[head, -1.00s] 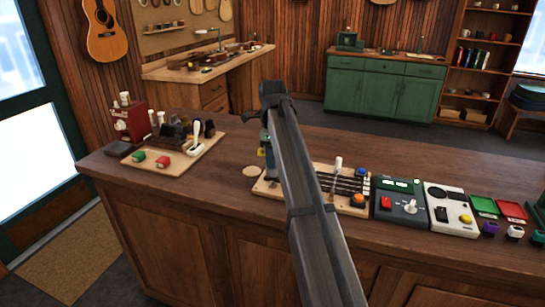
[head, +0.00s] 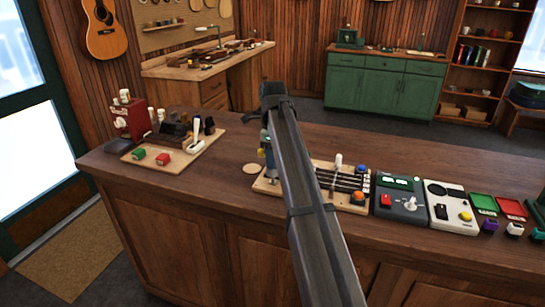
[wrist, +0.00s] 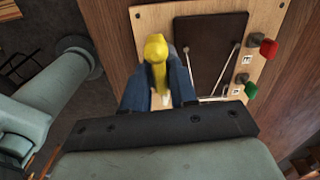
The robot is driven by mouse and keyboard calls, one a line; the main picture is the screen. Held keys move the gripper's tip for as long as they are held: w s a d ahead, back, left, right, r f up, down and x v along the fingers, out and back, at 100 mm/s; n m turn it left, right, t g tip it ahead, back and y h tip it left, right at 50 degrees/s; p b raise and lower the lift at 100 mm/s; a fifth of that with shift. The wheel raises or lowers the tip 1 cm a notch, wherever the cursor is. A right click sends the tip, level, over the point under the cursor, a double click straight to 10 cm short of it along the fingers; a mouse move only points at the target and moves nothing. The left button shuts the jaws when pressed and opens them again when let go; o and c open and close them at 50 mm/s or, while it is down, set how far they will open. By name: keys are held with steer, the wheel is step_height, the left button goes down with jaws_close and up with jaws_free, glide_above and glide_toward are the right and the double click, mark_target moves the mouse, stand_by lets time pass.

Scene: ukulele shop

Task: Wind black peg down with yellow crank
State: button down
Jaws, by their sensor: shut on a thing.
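My gripper (wrist: 157,78) is shut on the yellow crank (wrist: 155,52), whose rounded yellow top shows between the two blue-grey fingers in the wrist view. They are over the near edge of a pale wooden board (wrist: 182,14) with a dark panel (wrist: 210,42) and metal strings. A red peg (wrist: 268,48) and a green peg (wrist: 250,91) stick out on the board's other side. I cannot make out the black peg; the crank and fingers cover that area. In the head view my gripper (head: 269,172) is at the left end of the string board (head: 326,199), partly hidden by my arm.
Right of the board on the counter (head: 235,205) stand a grey box (head: 402,218) with a red button and a white box (head: 450,218). A tray (head: 190,160) with small parts lies left. A round wooden disc (head: 252,169) lies near my gripper.

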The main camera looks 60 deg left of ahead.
steer(key=shift+f, duration=0.5)
stand_by(0.4)
steer(key=shift+m, duration=1.5)
steer(key=shift+m, duration=1.5)
